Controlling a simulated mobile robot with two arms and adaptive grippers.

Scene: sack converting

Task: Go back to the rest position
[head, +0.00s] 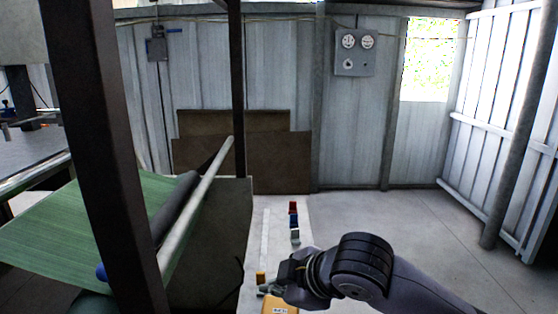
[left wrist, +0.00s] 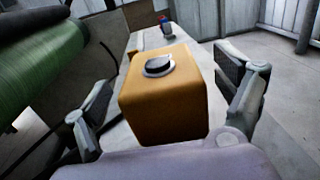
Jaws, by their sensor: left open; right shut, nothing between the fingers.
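My right gripper (head: 268,290) reaches in from the lower right in the head view. Its fingers are small and partly hidden by the wrist; it looks shut, with nothing seen in it. My left gripper (left wrist: 168,80) is open in the left wrist view, one finger on each side of the picture. An orange-yellow box (left wrist: 165,108) with a dark round cap on top shows between those fingers; I cannot tell whether they touch it. A yellow box (head: 280,306) also shows at the bottom edge of the head view, below my right gripper. My left gripper does not show there.
A narrow pale bench (head: 256,235) runs away from me with red (head: 293,207) and blue (head: 294,219) items on it. A green sheet (head: 85,225) and rollers (head: 200,200) stand at left, behind a dark post (head: 105,150). The floor (head: 400,225) at right is clear.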

